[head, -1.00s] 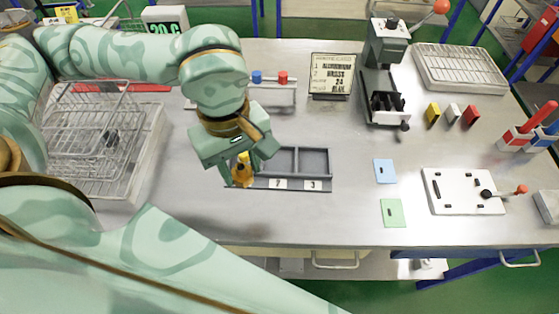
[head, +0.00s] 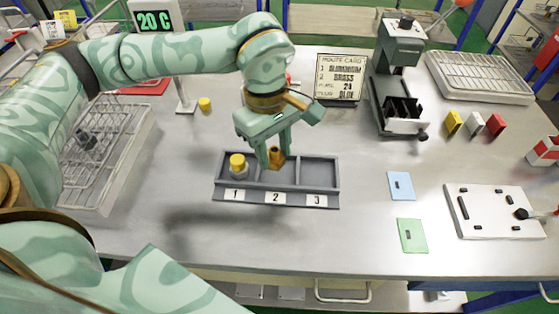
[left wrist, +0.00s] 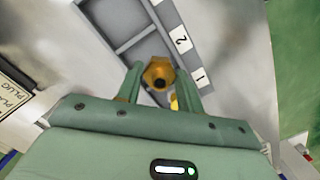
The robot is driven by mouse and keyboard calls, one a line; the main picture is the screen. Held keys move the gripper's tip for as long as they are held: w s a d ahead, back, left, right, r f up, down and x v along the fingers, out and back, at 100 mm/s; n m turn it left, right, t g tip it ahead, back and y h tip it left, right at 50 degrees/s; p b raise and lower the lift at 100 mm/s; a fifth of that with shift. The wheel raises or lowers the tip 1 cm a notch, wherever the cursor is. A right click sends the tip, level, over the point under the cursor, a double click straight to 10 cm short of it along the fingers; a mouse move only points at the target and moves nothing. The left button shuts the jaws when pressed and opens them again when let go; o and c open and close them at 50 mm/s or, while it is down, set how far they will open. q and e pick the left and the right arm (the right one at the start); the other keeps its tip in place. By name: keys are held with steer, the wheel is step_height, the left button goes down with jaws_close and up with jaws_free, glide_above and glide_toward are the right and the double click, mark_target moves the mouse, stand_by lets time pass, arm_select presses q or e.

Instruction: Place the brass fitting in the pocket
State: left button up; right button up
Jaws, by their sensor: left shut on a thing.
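The brass fitting (head: 275,156) is held between the fingers of my left gripper (head: 272,154). It appears at or just above the middle pocket, labelled 2, of the grey tray (head: 322,200); I cannot tell whether it touches the floor. The left wrist view shows the brass fitting (left wrist: 158,75) from above, its dark bore between the fingertips (left wrist: 162,80), with the tray (left wrist: 113,30) beyond. A silver fitting with a yellow cap (head: 237,163) stands in pocket 1. Pocket 3 is empty. My right gripper is out of view.
A yellow plug (head: 205,104) stands behind the tray. A route card (head: 339,78) naming aluminium and brass and a grey press (head: 397,75) stand behind. A wire basket (head: 108,140) is at left. Blue (head: 401,186) and green (head: 412,235) cards lie right. The table in front is clear.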

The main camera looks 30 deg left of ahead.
mark_target(278, 161)
arm_select(q)
steer(key=shift+w+f, duration=0.45)
steer(key=shift+f, duration=0.1)
steer(key=shift+w+f+b, duration=0.15)
steer(key=shift+f+b, duration=0.15)
steer(key=shift+f, duration=0.6)
steer(key=shift+w+f+b, duration=0.15)
steer(key=shift+f+b, duration=0.1)
steer(key=shift+f, duration=0.65)
steer(key=shift+f, duration=0.1)
steer(key=o, duration=0.9)
steer(key=shift+c, duration=0.2)
step_height(278, 161, up, 12)
steer(key=a+p, duration=0.1)
steer(key=p, duration=0.2)
steer(key=shift+w+a, duration=0.2)
